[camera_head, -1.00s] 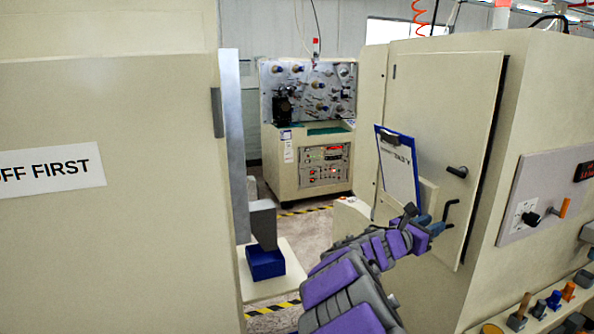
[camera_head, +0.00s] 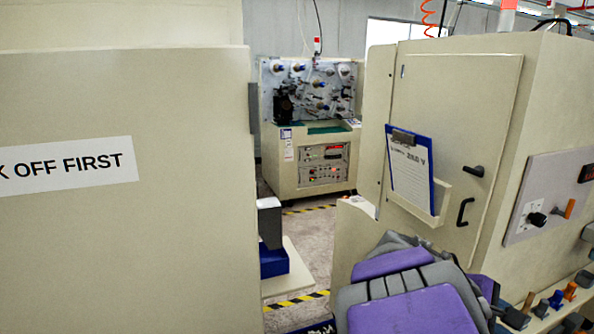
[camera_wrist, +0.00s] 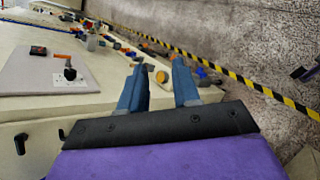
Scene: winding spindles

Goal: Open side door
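The cream side door (camera_head: 440,110) is on the right-hand machine in the head view and looks flush with its frame. It has a dark latch (camera_head: 473,170) and a black pull handle (camera_head: 465,212). A clipboard (camera_head: 411,172) stands in a holder on the door. My gripper's two blue fingers (camera_wrist: 160,68) are spread and empty in the wrist view. They point along the machine's bench, apart from the door handle. Two black handle-like parts (camera_wrist: 20,143) show at the lower left there. In the head view my purple arm hides the fingertips, below the handle.
A control panel (camera_head: 548,195) with a black knob and an orange lever is right of the door. Several small knobs line the ledge below it. A large cream panel (camera_head: 120,240) fills the left. A winding machine (camera_head: 310,150) stands behind, across an open floor gap.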

